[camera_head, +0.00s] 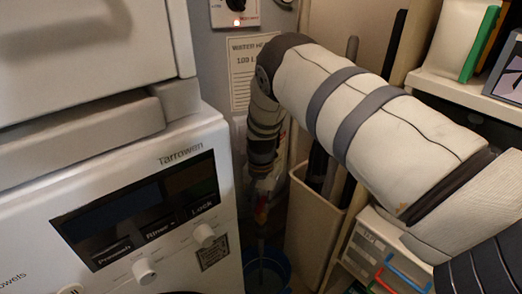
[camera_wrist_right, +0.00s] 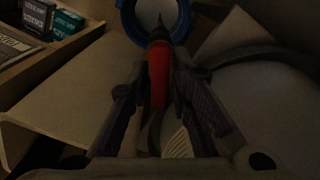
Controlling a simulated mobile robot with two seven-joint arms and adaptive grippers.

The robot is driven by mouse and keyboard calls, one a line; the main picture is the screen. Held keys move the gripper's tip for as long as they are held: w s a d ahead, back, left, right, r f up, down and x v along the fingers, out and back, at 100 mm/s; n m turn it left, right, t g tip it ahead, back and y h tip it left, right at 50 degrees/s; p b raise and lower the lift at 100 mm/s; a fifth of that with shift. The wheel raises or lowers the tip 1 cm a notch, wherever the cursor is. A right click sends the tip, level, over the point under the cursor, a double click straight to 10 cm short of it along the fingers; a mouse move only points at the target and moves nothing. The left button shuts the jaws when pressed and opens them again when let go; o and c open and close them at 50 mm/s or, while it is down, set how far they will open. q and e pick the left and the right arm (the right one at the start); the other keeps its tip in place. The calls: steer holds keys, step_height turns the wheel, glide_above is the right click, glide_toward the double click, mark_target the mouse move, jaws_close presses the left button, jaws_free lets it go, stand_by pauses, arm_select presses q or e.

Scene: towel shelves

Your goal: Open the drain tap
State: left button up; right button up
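In the head view my right gripper (camera_head: 262,178) hangs down in front of the heater. The tap's body and outlet are mostly hidden in shadow. My left gripper is not in view.
A blue bucket (camera_head: 267,272) stands on the floor below the tap. A white washing machine (camera_head: 150,215) stands close on the left. A beige bin (camera_head: 312,225) and a drawer unit (camera_head: 372,250) are on the right. The grey water heater (camera_head: 212,62) stands behind.

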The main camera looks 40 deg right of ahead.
mark_target(261, 202)
steer(key=shift+o, duration=0.3)
step_height(261, 202, up, 12)
stand_by(0.5)
